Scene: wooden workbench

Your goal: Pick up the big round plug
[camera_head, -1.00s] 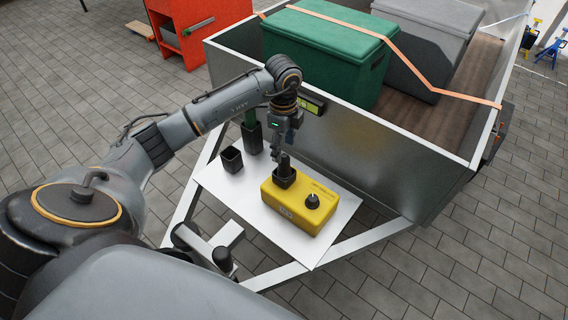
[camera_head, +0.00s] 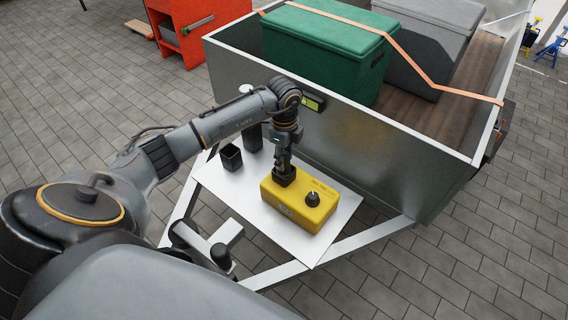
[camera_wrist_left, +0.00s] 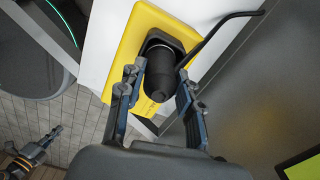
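The big round plug (camera_wrist_left: 160,72) is a black cylinder with a rounded end. It stands in a black socket on top of the yellow box (camera_head: 318,207), and a black cable runs off near it in the wrist view. My left gripper (camera_wrist_left: 161,80) is open, with one finger on each side of the plug. Gaps show between the fingers and the plug, more clearly on the right. In the head view, my left gripper (camera_head: 283,168) is over the socket and mostly hides the plug.
The yellow box has a black knob (camera_head: 313,199) and sits on a white board (camera_head: 341,218). A black square cup (camera_head: 231,157) stands to its left. The metal trailer wall (camera_head: 370,160) rises close behind the box, holding a green case (camera_head: 325,60). The board's front is clear.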

